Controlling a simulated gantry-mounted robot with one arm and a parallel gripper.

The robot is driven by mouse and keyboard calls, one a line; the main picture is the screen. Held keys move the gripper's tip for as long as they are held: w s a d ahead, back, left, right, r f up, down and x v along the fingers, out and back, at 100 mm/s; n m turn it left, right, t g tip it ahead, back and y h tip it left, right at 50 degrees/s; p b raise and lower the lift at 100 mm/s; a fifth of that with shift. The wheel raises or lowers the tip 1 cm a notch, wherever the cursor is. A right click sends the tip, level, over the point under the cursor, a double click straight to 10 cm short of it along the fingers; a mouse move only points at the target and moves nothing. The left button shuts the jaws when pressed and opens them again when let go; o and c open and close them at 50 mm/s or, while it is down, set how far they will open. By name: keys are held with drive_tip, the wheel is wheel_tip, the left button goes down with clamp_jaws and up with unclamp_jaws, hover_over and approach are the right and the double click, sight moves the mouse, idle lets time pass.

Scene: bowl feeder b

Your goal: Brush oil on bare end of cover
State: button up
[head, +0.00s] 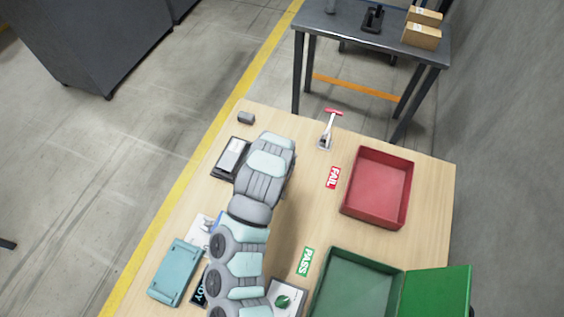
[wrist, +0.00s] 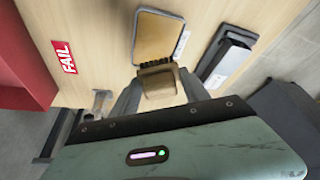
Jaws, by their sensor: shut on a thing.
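In the wrist view my gripper (wrist: 157,88) is shut on a brush (wrist: 161,83) with a tan block body and a row of dark bristles. The bristles face a rectangular plate (wrist: 158,36) with a grey rim and a mottled golden-tan face, and appear close to its near end. I cannot tell whether they touch it. I take this plate for the cover, but I cannot tell which part is bare or oiled. In the head view my arm hides the gripper, brush and plate.
A dark holder (wrist: 230,55) lies right of the plate. A red bin (head: 378,187), FAIL label (head: 333,178), red-handled clamp (head: 329,128), green bin (head: 352,285) and teal case (head: 175,272) share the wooden table. Bare wood lies between plate and FAIL label.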

drive_tip(key=shift+d+f, duration=0.1)
drive_tip(key=shift+f, duration=0.35)
drive_tip(key=shift+b+x, duration=0.75)
drive_tip(key=shift+b, duration=0.1)
wheel_tip(320, 180, down, 4)
drive_tip(key=b, duration=0.3)
drive_tip(key=shift+s+r, duration=0.1)
drive_tip(key=shift+s, duration=0.1)
drive_tip(key=shift+f, duration=0.6)
idle(1.6)
drive_tip(key=shift+p, duration=0.3)
wheel_tip(320, 180, up, 7)
drive_tip(key=p, duration=0.6)
drive_tip(key=shift+r, duration=0.1)
idle(0.5)
